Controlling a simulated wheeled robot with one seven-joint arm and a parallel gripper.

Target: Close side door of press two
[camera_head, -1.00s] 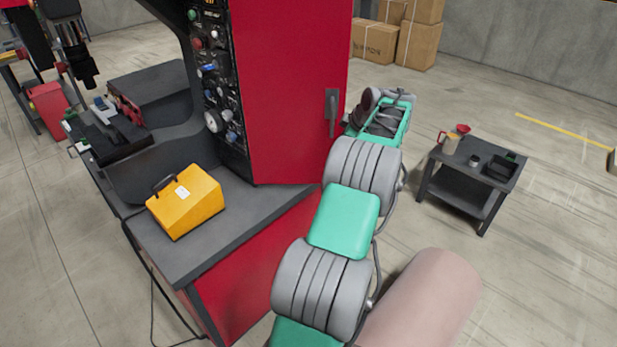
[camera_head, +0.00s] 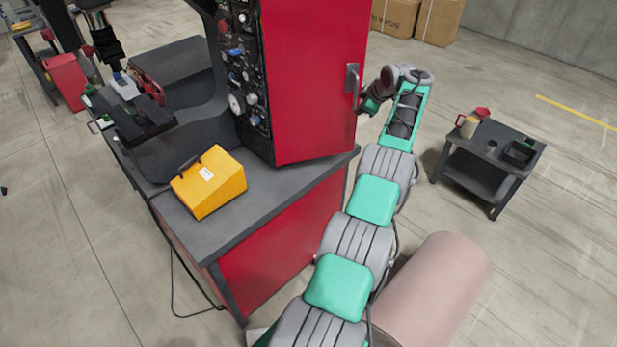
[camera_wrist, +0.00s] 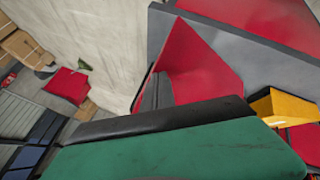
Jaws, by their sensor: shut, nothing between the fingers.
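The press has a tall red side door (camera_head: 318,80) with a dark upright handle (camera_head: 352,88) near its right edge. I cannot tell how far the door stands from the press frame. My gripper (camera_head: 368,106) is small and partly hidden just right of the handle, by the door's edge; it is shut and empty. Whether it touches the door is unclear. In the wrist view a red panel (camera_wrist: 196,62) rises beyond the green and black body in front, and the fingertips are not clear.
A yellow box (camera_head: 212,182) sits on the press's dark bench top (camera_head: 270,205). A small dark table (camera_head: 487,162) with cups and a tray stands at right. A pinkish cylinder (camera_head: 435,290) is at lower right. Cardboard boxes (camera_head: 437,20) stand behind. Floor between table and press is open.

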